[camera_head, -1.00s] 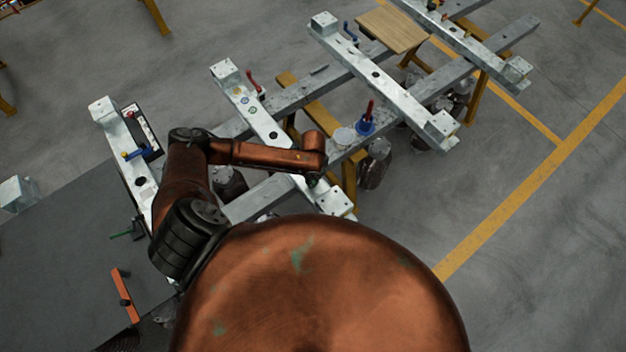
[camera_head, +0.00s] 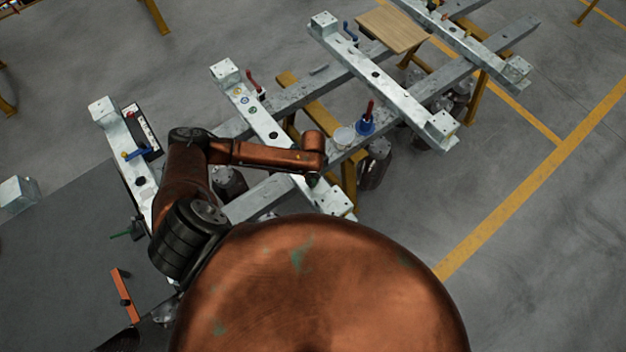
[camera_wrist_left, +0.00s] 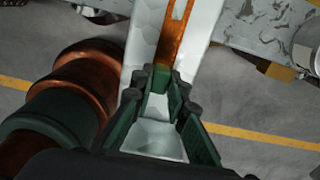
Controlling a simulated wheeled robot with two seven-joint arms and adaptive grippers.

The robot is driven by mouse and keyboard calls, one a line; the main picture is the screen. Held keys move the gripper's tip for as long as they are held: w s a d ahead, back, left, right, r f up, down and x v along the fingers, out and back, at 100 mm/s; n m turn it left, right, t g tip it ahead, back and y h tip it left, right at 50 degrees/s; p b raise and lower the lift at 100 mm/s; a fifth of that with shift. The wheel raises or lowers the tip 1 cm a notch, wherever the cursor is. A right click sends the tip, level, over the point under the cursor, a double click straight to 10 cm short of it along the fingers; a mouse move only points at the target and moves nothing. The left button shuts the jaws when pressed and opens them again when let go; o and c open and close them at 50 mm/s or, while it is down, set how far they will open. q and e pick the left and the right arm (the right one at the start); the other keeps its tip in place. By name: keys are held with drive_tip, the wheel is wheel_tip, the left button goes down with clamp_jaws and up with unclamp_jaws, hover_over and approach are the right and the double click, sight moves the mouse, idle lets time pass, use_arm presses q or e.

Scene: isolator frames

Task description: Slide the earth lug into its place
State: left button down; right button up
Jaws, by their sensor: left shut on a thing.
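In the left wrist view, my left gripper (camera_wrist_left: 163,92) has its dark green fingers shut on a narrow copper-coloured piece, which I take to be the earth lug (camera_wrist_left: 174,40). The lug points away from the fingertips and has a slot near its far end. It lies over a pale galvanised beam (camera_wrist_left: 206,25); I cannot tell whether it touches the beam. In the head view, the gripper (camera_head: 312,182) is mostly hidden under my copper wrist, near the near end of the middle beam (camera_head: 265,125). The lug cannot be made out there.
A blue and red tool (camera_head: 366,120) and a pale round tub (camera_head: 343,137) stand right of my wrist on the cross rail. Another beam (camera_head: 375,75) lies further right, near a wooden board (camera_head: 393,28). The floor at the right is clear.

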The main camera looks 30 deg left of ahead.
use_arm(q)
drive_tip(key=shift+a, duration=0.1)
idle(0.5)
drive_tip(key=shift+w+a+p, duration=0.1)
drive_tip(key=shift+w+a, duration=0.2)
drive_tip(key=shift+a, duration=0.35)
drive_tip(key=shift+w+a+p, duration=0.1)
drive_tip(key=shift+w+a, duration=0.15)
drive_tip(key=shift+a, duration=0.45)
drive_tip(key=shift+w+a+p, duration=0.1)
drive_tip(key=shift+w+a, duration=0.2)
drive_tip(key=shift+a, duration=0.35)
drive_tip(key=shift+p, duration=0.35)
drive_tip(key=shift+p, duration=0.35)
idle(0.4)
